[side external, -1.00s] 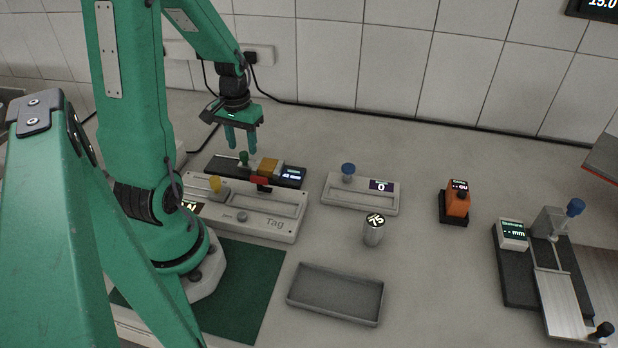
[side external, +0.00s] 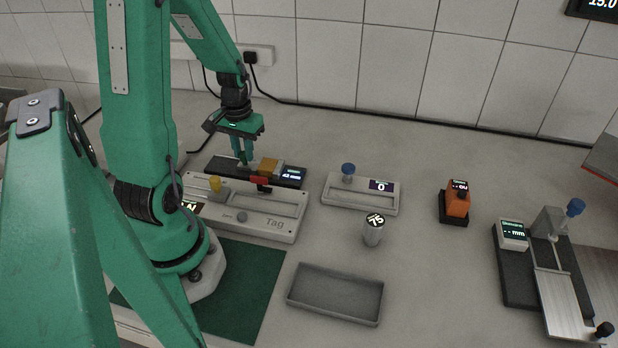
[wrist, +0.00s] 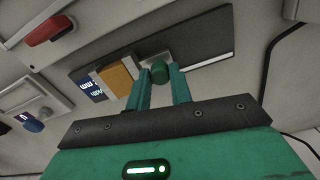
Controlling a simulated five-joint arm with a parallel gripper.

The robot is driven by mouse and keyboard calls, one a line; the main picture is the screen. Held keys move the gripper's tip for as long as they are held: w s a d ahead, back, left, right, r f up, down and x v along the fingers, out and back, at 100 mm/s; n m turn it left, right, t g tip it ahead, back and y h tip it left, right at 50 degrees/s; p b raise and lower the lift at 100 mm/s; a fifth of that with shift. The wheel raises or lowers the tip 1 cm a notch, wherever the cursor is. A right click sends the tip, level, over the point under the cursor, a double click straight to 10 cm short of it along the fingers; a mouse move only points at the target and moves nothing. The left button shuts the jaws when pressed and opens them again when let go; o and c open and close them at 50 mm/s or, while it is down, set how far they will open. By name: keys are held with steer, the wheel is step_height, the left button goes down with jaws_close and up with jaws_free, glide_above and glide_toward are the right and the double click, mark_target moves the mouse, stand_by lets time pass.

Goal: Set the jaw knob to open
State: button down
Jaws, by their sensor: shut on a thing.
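The dark rail unit (side external: 220,169) lies at the back, with an orange-yellow block (side external: 268,166) and a small lit display (side external: 292,174). A green knob (wrist: 160,71) stands on its slide. My gripper (side external: 243,156) has come down over this knob and is shut on it; in the side view the fingers hide most of it. The wrist view shows the knob between my two fingertips (wrist: 160,82). No label on the knob is readable.
A pale unit with a blue knob (side external: 348,169), a metal cylinder (side external: 373,231) and a grey tray (side external: 335,317) stand to the right.

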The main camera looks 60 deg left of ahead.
steer(key=shift+s+a, duration=1.15)
steer(key=shift+a, duration=0.05)
steer(key=c, duration=1.3)
jaws_free()
steer(key=shift+o, duration=0.2)
steer(key=shift+r, duration=0.15)
step_height(320, 180, up, 8)
steer(key=shift+f, duration=0.2)
